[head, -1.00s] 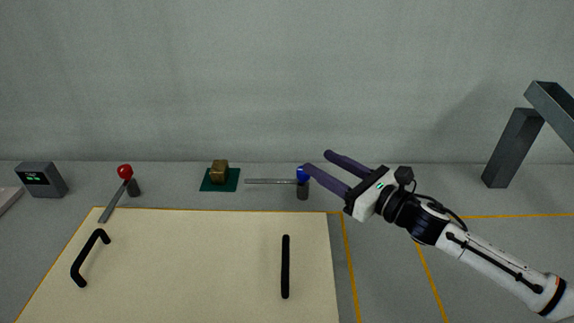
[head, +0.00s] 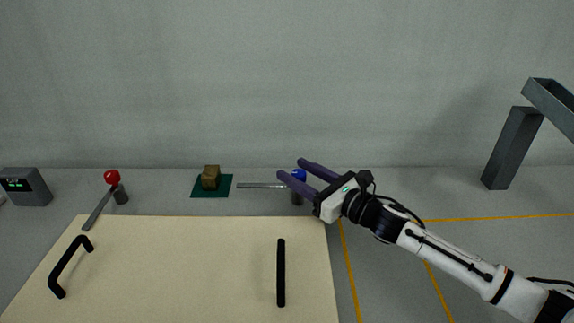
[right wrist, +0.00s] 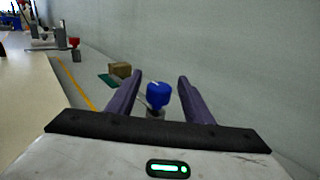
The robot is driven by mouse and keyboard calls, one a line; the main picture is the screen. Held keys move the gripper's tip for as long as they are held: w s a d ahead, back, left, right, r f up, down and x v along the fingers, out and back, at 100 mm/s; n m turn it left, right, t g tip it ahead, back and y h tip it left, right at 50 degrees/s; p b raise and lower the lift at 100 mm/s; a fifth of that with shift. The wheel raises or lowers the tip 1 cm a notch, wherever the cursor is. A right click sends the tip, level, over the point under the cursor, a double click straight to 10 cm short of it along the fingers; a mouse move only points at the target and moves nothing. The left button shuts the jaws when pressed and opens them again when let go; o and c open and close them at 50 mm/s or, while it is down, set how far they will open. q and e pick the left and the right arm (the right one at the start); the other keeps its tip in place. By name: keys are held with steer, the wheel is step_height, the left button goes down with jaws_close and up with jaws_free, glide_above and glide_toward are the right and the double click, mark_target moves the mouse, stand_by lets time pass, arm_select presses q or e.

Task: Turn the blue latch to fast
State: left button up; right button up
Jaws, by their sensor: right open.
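The blue latch has a blue knob (head: 299,174) on a short dark post, with a grey metal bar (head: 262,185) reaching left from it. My right gripper (head: 293,170) is open, and its two purple fingers lie on either side of the blue knob in the head view. In the right wrist view the blue knob (right wrist: 159,94) shows between the open fingers (right wrist: 161,85), apart from both. Part of the post and knob is hidden by a finger in the head view. My left gripper is not in view.
A red-knobbed latch (head: 112,178) stands at the left, its bar angled toward the cream panel (head: 190,265) with two black handles. A brown block (head: 210,178) sits on a green mat (head: 226,186). A dark display box (head: 25,187) is far left; a grey frame (head: 511,148) stands right.

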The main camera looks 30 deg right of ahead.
steer(key=shift+x, duration=1.9)
jaws_close()
